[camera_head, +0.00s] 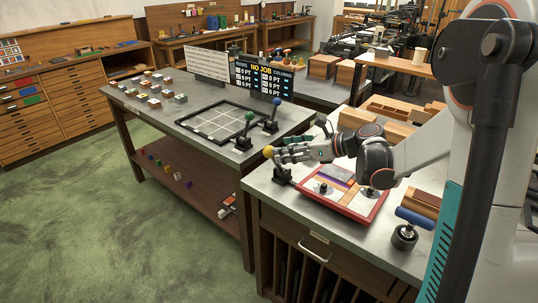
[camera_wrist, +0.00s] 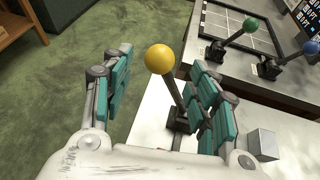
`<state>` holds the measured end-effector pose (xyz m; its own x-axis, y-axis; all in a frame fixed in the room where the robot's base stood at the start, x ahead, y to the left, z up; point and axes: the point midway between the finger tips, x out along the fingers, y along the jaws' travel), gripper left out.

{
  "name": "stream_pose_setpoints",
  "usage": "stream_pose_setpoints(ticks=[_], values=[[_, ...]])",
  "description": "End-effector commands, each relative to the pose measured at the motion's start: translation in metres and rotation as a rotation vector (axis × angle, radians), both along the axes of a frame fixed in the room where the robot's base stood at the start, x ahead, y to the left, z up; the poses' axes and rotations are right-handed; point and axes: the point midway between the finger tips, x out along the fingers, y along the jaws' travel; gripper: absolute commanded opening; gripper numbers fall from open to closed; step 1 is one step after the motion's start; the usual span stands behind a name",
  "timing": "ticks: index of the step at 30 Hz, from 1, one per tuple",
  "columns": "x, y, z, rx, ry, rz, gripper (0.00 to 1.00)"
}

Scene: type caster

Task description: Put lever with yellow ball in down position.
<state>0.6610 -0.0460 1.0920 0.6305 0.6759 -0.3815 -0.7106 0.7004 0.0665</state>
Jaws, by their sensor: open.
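The lever with the yellow ball (camera_head: 268,151) stands at the left corner of the near counter in the head view, tilted up from its dark base (camera_head: 281,175). In the wrist view the yellow ball (camera_wrist: 159,59) sits between the spread fingers, on a dark rod that leans up and left from its base. My gripper (camera_head: 290,152) is beside the ball in the head view. In the wrist view my gripper (camera_wrist: 160,95) is open, with teal-padded fingers on both sides of the lever. The right finger is close to the rod; whether they touch I cannot tell.
Levers with a green ball (camera_head: 249,116) and a blue ball (camera_head: 276,101) stand on the far table by a black grid frame (camera_head: 190,122). A red-edged tray (camera_head: 345,195) lies under my arm. A small grey block (camera_wrist: 262,144) is right of the gripper. Green floor lies left.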

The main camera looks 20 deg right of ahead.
Motion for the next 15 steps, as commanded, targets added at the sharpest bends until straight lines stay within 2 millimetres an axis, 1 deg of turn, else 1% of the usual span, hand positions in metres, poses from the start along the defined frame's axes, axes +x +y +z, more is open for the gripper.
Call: stream_pose_setpoints(ticks=[1,6,9,15], values=[[0.007,0.008,-0.007,-0.001,-0.001,0.003,0.54],[0.026,0.028,-0.017,0.000,0.000,0.002,0.54],[0.034,0.037,-0.022,-0.001,-0.001,0.002,0.54],[0.043,0.046,-0.026,-0.001,-0.001,-0.001,0.54]])
